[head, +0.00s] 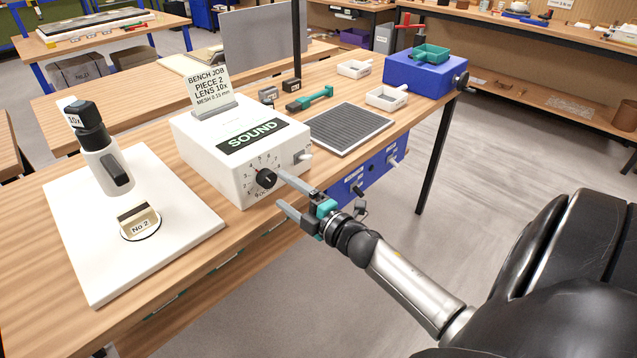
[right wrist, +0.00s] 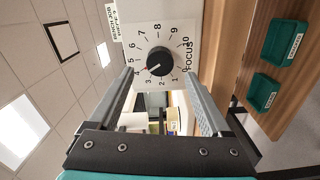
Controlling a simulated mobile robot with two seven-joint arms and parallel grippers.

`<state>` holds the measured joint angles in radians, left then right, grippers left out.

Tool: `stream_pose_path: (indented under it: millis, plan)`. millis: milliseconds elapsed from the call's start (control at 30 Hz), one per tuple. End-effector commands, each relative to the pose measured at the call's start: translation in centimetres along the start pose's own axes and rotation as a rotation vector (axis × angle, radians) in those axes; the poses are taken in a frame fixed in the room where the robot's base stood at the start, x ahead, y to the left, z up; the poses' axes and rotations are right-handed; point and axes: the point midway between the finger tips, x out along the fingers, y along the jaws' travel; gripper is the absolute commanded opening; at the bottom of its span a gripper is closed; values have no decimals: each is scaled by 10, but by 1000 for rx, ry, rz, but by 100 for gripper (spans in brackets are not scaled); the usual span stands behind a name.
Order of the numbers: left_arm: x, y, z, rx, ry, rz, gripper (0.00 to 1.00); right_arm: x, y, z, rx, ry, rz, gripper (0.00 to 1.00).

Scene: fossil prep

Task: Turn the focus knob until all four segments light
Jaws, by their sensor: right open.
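The black focus knob (head: 266,179) is on the front of a white box (head: 215,160). The right wrist view shows the knob (right wrist: 159,61) with a numbered dial marked FOCUS; its red mark points near 4. My right gripper (head: 279,189) is open in front of the dial. In the wrist view its fingertips (right wrist: 159,76) lie either side of the knob, with no contact seen. I cannot make out four segments. My left gripper is not in view.
A white microscope stand (head: 110,165) marked 10x and a piece marked No 2 (head: 139,222) are at the left. A ribbed grey mat (head: 349,128), white trays and a blue box (head: 425,75) are at the right. A sign (head: 208,90) stands on the white box.

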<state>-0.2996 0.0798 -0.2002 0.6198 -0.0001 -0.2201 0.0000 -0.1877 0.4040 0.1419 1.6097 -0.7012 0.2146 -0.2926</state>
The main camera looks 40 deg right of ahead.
Motion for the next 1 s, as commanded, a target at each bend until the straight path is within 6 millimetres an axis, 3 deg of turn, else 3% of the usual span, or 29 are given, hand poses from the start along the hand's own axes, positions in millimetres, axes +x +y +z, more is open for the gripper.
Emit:
stream_pose_path:
  millis: [500,700,1000]
  plan:
    - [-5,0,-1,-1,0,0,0,-84,-1,0,2,-1,-2,82]
    - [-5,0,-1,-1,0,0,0,-99,0,0,1,0,0,82]
    - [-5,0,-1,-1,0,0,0,-101,0,0,0,0,1,82]
